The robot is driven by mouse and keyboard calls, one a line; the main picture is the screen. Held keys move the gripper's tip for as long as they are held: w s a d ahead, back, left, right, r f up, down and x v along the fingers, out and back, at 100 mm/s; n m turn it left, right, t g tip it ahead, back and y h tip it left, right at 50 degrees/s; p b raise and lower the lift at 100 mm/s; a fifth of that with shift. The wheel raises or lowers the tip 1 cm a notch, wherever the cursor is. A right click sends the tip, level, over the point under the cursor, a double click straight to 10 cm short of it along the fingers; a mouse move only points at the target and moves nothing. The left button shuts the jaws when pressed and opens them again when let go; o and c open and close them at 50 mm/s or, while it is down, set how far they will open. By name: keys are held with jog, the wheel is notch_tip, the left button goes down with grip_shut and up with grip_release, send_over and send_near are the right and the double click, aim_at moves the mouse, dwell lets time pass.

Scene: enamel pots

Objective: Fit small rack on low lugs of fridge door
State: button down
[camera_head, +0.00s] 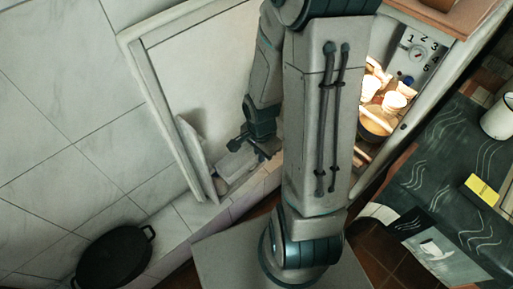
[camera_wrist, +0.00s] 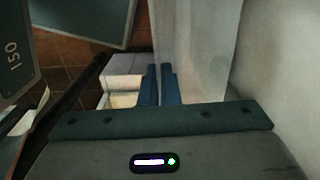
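The fridge stands open, and its pale door (camera_head: 160,85) is swung out at the left of the head view. My gripper (camera_head: 238,145) is low, near the door's lower inner end. A small pale rack (camera_head: 236,163) shows just below the fingers; my arm hides part of the scene.
A white upright piece (camera_head: 195,145) stands at the door's lower left. The lit fridge inside holds a pot (camera_head: 376,122) and other items at the right. A black pan (camera_head: 112,257) lies at lower left. A dark patterned counter (camera_head: 440,190) lies to the right.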

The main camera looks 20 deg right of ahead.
jog(key=shift+s+b, duration=0.1)
jog(key=shift+b, duration=0.25)
jog(key=w+a+f+b, duration=0.3)
jog(key=w+a+b, duration=0.1)
jog(key=w, duration=0.5)
jog(key=shift+w+f+b, duration=0.15)
jog(key=shift+f+b, duration=0.1)
jog(key=shift+b, duration=0.1)
dwell(1.2)
jog(key=shift+d, duration=0.1)
jog(key=c, duration=1.6)
grip_release()
notch_tip(320, 180, up, 14)
jog(key=p, duration=0.2)
jog(key=shift+f+p, duration=0.1)
jog(key=shift+p, duration=0.3)
